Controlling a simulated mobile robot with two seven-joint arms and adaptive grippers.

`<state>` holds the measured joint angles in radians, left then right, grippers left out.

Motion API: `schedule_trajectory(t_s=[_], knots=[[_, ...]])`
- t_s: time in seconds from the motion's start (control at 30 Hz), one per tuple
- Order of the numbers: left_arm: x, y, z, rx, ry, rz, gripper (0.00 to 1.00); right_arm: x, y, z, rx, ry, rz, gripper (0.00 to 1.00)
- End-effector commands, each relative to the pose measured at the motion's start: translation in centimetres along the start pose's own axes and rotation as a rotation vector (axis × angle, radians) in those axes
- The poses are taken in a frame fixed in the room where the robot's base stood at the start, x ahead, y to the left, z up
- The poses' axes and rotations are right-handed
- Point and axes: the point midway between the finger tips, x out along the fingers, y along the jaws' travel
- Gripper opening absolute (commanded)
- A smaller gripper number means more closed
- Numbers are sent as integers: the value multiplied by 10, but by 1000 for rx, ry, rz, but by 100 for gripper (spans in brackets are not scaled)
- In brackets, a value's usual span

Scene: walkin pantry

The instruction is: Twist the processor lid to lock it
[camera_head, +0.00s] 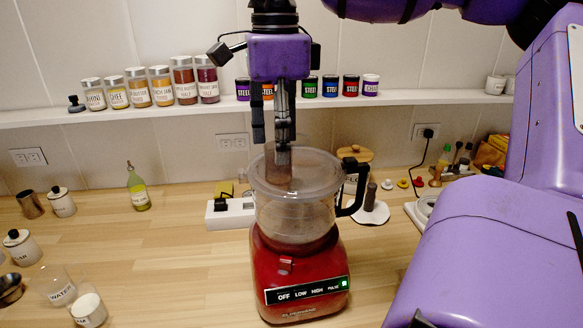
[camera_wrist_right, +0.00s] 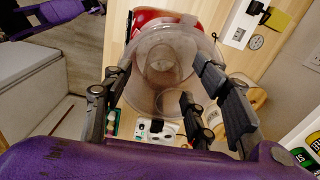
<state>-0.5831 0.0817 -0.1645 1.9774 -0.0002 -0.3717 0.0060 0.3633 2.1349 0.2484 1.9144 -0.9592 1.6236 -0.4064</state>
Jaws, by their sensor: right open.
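The food processor has a red base (camera_head: 300,275) with a button panel and a clear bowl (camera_head: 295,215) with a black handle (camera_head: 355,188). Its clear lid (camera_head: 318,165) sits on top of the bowl, with a feed tube (camera_head: 279,172) rising from it. I cannot tell whether the lid is locked. My right gripper (camera_head: 272,142) points down over the lid, close to the feed tube. In the right wrist view its fingers (camera_wrist_right: 162,78) are spread apart, with the clear lid (camera_wrist_right: 150,35) beyond them. The left gripper is not seen in the head view.
A power strip (camera_head: 222,212) lies behind the processor. Jars stand on the shelf (camera_head: 130,115) above. A green bottle (camera_head: 137,190) and canisters (camera_head: 62,202) stand on the left. A wooden-lidded canister (camera_head: 357,155) is close behind the handle. The counter (camera_head: 175,265) left of the processor is mostly clear.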

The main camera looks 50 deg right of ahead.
Motion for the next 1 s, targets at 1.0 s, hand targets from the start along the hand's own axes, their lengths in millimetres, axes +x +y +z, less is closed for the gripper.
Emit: schedule_trajectory(t_s=[1.0], knots=[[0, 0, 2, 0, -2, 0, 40, -47, 0, 0, -1, 0, 0, 53]])
